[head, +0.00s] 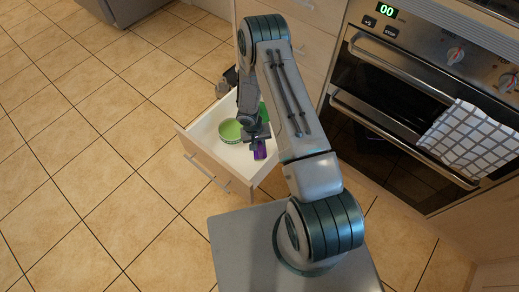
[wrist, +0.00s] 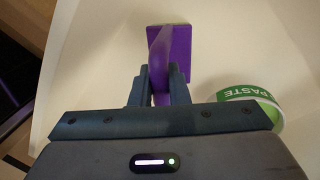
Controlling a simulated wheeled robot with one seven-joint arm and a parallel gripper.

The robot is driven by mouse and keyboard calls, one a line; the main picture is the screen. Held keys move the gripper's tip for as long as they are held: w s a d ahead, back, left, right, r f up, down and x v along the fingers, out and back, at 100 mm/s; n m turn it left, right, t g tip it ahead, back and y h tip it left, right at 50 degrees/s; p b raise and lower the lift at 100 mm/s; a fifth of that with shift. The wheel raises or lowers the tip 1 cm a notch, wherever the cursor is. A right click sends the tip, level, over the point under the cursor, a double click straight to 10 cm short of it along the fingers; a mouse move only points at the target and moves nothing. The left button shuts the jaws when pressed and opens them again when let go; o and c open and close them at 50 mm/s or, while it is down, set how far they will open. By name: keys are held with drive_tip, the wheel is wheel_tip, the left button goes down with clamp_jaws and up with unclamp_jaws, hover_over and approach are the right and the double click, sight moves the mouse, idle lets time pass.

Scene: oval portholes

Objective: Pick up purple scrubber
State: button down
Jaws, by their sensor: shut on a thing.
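The purple scrubber (wrist: 181,43) shows in the wrist view as a flat purple block with a purple handle. In the head view the purple scrubber (head: 260,150) is a small purple patch in the open drawer (head: 221,166), partly hidden by my gripper. My gripper (wrist: 161,90) is shut on the scrubber's handle between its two fingers. In the head view my gripper (head: 257,139) is over the drawer. I cannot tell whether the scrubber touches the drawer floor.
A green bowl-like thing (head: 231,131) is beside the scrubber in the drawer; in the wrist view a green round container (wrist: 248,97) with white lettering is at the right. A green thing (head: 263,111) is behind my gripper. An oven (head: 400,90) with a checked towel (head: 468,139) stands right.

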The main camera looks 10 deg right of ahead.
wheel_tip(320, 180, up, 10)
drive_tip(key=p, duration=0.2)
drive_tip(key=shift+p, duration=0.35)
